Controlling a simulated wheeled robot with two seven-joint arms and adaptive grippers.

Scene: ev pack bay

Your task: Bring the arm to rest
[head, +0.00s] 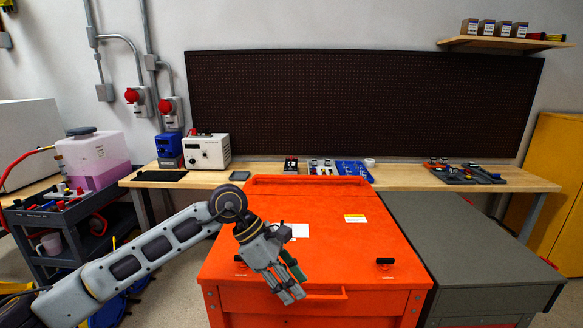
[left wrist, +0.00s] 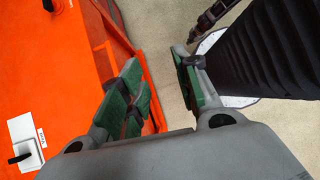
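My left arm reaches in from the lower left of the head view. Its gripper (head: 287,287) hangs in front of and over the near left part of the orange cabinet, fingers pointing down. In the left wrist view the two green-padded fingers of the left gripper (left wrist: 165,85) stand apart with only pale floor visible between them, so it is open and empty. The orange cabinet top (head: 340,245) lies beside the fingers in the left wrist view.
A grey cabinet (head: 465,255) adjoins the orange one on the right. A wooden bench (head: 400,178) with tools runs along the back wall. A dark cart (head: 50,215) with a pink-liquid tank (head: 92,160) stands at left. The orange top's right half is mostly clear.

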